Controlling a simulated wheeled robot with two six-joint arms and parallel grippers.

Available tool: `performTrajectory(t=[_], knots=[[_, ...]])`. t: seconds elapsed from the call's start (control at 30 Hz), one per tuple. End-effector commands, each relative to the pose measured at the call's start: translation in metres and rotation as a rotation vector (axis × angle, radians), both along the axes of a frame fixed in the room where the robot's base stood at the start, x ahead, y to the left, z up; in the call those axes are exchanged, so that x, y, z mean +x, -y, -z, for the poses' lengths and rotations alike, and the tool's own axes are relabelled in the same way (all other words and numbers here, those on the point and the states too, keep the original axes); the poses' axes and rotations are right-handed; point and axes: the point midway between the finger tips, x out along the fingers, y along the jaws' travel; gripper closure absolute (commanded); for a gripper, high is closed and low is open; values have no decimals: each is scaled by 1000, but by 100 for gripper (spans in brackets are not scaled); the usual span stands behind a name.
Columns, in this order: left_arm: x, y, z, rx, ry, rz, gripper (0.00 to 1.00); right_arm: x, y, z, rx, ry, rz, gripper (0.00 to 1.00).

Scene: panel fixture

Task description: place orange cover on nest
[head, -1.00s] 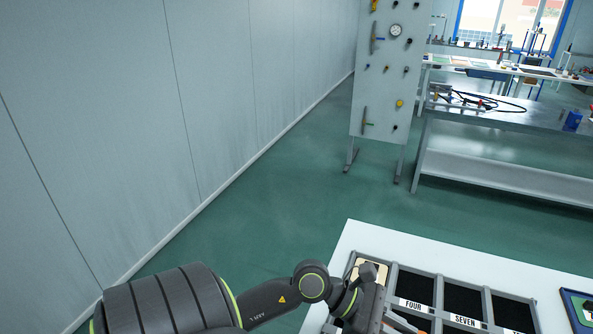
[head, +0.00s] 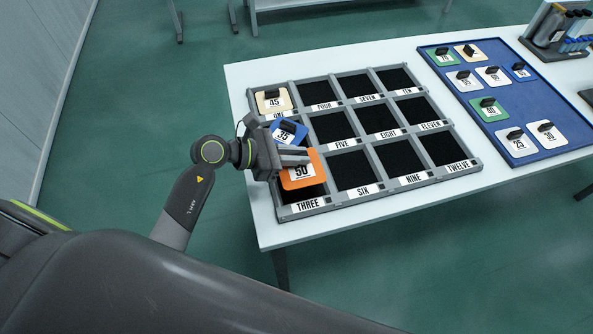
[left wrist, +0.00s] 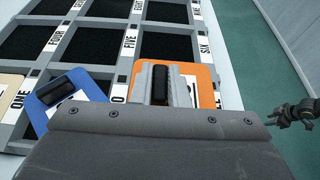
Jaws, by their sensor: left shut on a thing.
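The orange cover (head: 289,183), marked 50, is in my left gripper (head: 293,158). The left jaws are shut on its black handle, which shows between the fingers in the left wrist view (left wrist: 160,84). The cover is over the compartment labelled THREE of the grey nest tray (head: 327,209), and black floor shows past its lower edge. I cannot tell whether it touches the tray. A blue cover (head: 276,127), marked 35, lies skewed at compartment TWO, partly hidden by my gripper. A dark gripper, seemingly my right one (left wrist: 293,114), is small at the right of the wrist view.
A cream cover (head: 285,96), marked 45, sits in compartment ONE. The other compartments are empty and black. A blue tray (head: 552,103) at the right holds several green, white, cream and blue covers. A dark rack (head: 553,28) stands at the back right. The white table (head: 375,208) has a bare front strip.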

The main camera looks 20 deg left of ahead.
Motion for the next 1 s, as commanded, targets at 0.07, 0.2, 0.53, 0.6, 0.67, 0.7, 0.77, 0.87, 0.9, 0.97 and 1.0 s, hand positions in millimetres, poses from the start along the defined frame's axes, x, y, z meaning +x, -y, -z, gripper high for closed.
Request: performTrajectory(t=[0.07,0.2,0.53,0.6,0.67,0.7,0.77,0.87,0.9,0.97,1.0], knots=[[0,0,10,-1,-2,-1,100,0,1,-1,-1,0,0,64],[0,0,23,0,0,-1,100,-1,0,-1,0,-1,0,64],[0,0,55,1,2,0,100,-3,-4,-2,4,-4,3,64],[0,0,54,0,2,0,100,-4,-6,-1,8,-4,4,64],[0,0,54,0,2,0,100,-4,-8,-1,10,-4,4,64],[0,0,54,0,2,0,100,-4,-9,-1,11,-4,4,64],[0,0,56,0,2,0,100,-4,-9,1,12,-4,4,64],[0,0,58,1,2,0,83,-4,-9,3,12,-5,4,64],[0,0,57,1,2,0,78,-4,-9,2,12,-5,4,64],[0,0,57,1,2,0,70,-4,-9,2,11,-5,4,64],[0,0,57,1,2,0,65,-4,-9,2,11,-5,4,64]])
